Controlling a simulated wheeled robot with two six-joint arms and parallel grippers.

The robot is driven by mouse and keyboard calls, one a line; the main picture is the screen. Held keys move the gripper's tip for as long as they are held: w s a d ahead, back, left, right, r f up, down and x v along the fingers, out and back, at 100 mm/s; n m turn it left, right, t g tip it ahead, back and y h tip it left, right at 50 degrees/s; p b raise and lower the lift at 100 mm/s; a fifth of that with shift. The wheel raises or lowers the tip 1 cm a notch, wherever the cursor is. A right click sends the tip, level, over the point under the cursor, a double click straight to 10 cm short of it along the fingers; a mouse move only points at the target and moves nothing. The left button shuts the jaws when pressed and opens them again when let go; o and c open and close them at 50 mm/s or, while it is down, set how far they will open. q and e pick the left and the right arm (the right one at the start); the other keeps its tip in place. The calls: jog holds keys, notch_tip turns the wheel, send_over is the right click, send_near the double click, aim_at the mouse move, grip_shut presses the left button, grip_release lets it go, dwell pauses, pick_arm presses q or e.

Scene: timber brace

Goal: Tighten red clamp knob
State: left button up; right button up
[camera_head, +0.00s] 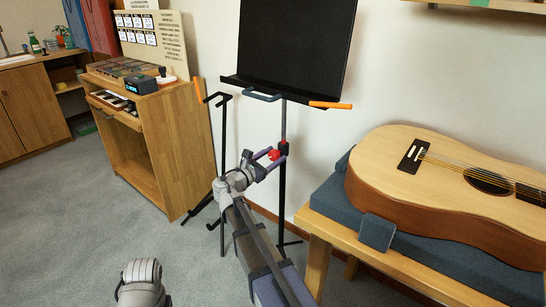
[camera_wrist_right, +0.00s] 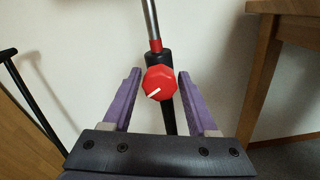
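The red clamp knob (camera_head: 274,155) sits on the upright pole of the black music stand (camera_head: 292,50). In the right wrist view the knob (camera_wrist_right: 160,82) is faceted, with a white mark pointing to its lower left, and a red collar shows above it. My right gripper (camera_head: 279,151) reaches the knob from the front. In the wrist view its two purple fingers (camera_wrist_right: 158,88) stand apart on either side of the knob, with a visible gap at each side. My left arm shows only as a grey link at the bottom; its gripper is out of view.
A guitar (camera_head: 440,175) lies on a blue pad on a wooden bench (camera_head: 365,250) to the right. A wooden cabinet (camera_head: 178,150) and a black stand (camera_head: 223,150) are to the left. The wall is close behind. Carpet is clear at lower left.

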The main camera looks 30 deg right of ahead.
grip_shut()
jog(key=shift+m, duration=0.4)
jog(key=m, duration=0.4)
jog(key=shift+m, duration=0.4)
jog(key=m, duration=0.6)
jog(key=shift+m, duration=0.3)
jog(key=m, duration=1.1)
jog(key=shift+m, duration=0.4)
jog(key=shift+s+f, duration=0.1)
